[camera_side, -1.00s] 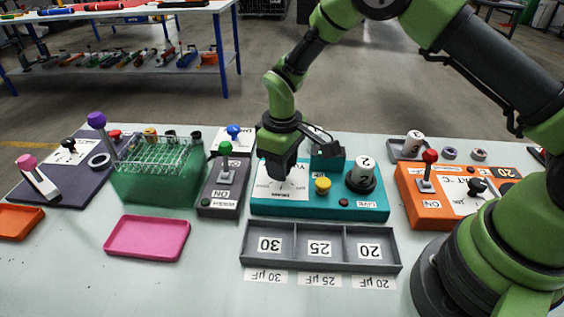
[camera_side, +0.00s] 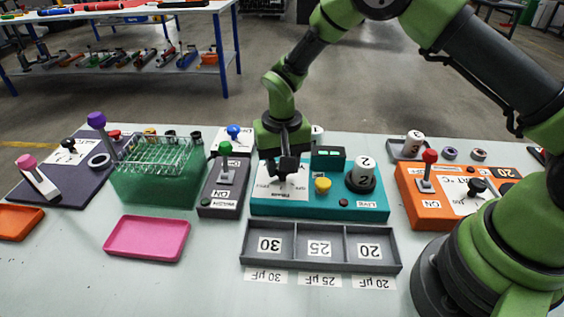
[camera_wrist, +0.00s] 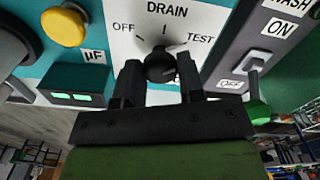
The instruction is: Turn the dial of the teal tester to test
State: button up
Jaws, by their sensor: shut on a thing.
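The teal tester (camera_side: 345,208) stands at the middle of the table. Its black dial (camera_wrist: 160,66) sits on a white plate (camera_wrist: 122,45) marked OFF, DRAIN and TEST; I cannot tell surely which mark its pointer meets. My gripper (camera_side: 283,175) is over the plate, pointing down. In the wrist view my gripper (camera_wrist: 161,78) has a finger on each side of the dial and is shut on it. In the side view the gripper largely hides the dial. A yellow button (camera_side: 323,185) and a white cylinder marked 2 (camera_side: 362,170) are on the tester.
A small display with green lights (camera_wrist: 72,98) is near the fingers. A dark grey switch box (camera_side: 222,188) stands close at the left, an orange box (camera_side: 430,207) at the right. A grey three-compartment tray (camera_side: 320,266) lies in front.

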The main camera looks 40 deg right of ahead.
jog(key=shift+m, duration=0.6)
jog(key=o, duration=0.9)
jog(key=shift+r, duration=0.1)
notch_tip(320, 180, up, 10)
jog(key=shift+f, duration=0.1)
jog(key=s+d+r+t, duration=0.2)
jog(key=s+r, duration=0.2)
jog(key=r, duration=0.4)
jog(key=s+r+t, duration=0.1)
jog(key=s+r, duration=0.1)
jog(key=s, duration=0.4)
jog(key=s+d+r+n+t+y, duration=0.1)
jog(key=s+r+t, duration=0.1)
jog(key=s, duration=0.4)
jog(key=s+d+r+n+t+y, duration=0.1)
jog(key=s+r+t, duration=0.1)
jog(key=s+r, duration=0.2)
jog(key=shift+s+d, duration=0.1)
jog(key=shift+s, duration=1.05)
